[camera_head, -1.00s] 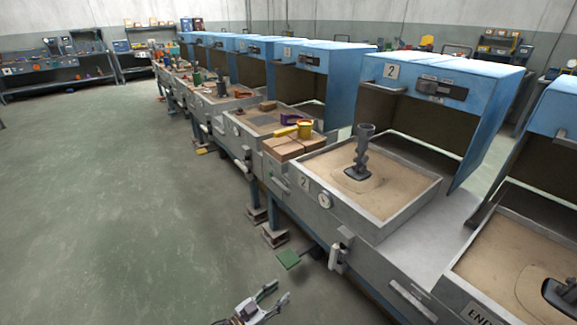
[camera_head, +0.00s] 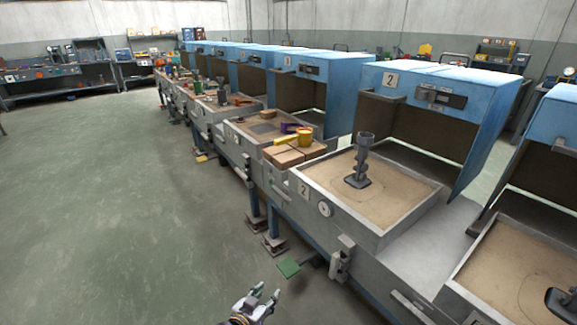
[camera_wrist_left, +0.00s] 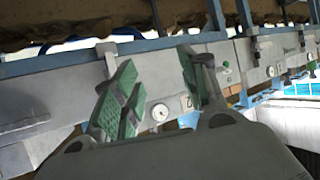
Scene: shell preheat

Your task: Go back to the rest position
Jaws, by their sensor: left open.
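My left gripper (camera_head: 262,300) is low in the head view, over the green floor in front of the bench row. It is open, with nothing between its fingers. In the left wrist view its two green-padded fingers (camera_wrist_left: 158,95) stand apart, with the grey bench fronts behind them. My right gripper is not in view.
A sand box marked 2 (camera_head: 318,180) holds an upright dark grey part (camera_head: 360,160). Open floor (camera_head: 110,210) lies left.

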